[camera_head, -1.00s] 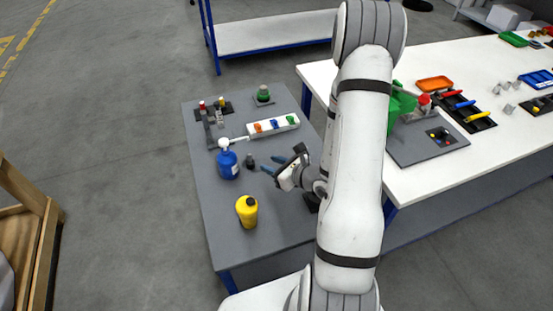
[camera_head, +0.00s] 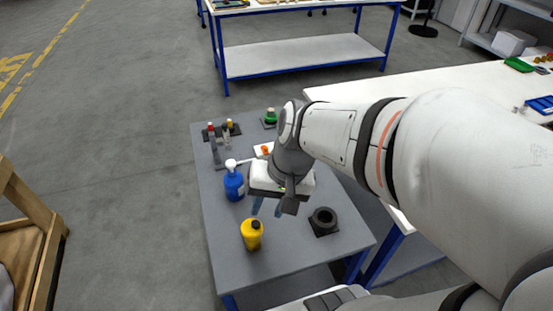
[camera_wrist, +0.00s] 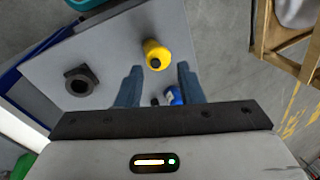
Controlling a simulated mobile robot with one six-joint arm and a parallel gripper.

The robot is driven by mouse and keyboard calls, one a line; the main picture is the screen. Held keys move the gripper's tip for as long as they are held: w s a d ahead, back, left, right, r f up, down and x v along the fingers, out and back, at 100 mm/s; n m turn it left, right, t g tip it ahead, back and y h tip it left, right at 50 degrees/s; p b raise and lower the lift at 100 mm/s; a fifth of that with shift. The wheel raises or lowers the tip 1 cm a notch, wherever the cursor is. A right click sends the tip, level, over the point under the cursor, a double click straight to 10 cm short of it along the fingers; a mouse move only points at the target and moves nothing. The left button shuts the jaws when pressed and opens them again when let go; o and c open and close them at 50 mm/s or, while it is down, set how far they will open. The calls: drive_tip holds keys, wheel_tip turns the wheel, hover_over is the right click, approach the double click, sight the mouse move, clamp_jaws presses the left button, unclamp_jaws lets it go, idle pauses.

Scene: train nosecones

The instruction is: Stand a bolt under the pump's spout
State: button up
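The pump is a blue bottle (camera_head: 234,186) with a white head and spout (camera_head: 232,165), upright on the grey table. The spout points right, toward my arm. In the wrist view part of the blue bottle (camera_wrist: 173,96) shows low between my fingers. A small dark piece (camera_wrist: 155,101) beside it may be the bolt; it is partly cut off by my gripper's body. In the head view my gripper hides that spot. My gripper (camera_head: 267,208) points down, right of the pump. Its blue fingers (camera_wrist: 159,68) are apart, with nothing seen held between them.
A black ring on a square base (camera_head: 323,221) is at the right. A dark rack with red and yellow tops (camera_head: 222,130) and a green-topped piece (camera_head: 270,117) stand at the back.

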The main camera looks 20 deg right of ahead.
drive_tip(key=d+r+n+t+h, duration=0.1)
drive_tip(key=d+r, duration=0.1)
drive_tip(key=d+r+n+t+h, duration=0.1)
drive_tip(key=d+r+n+h, duration=0.1)
drive_tip(key=shift+s+d, duration=0.15)
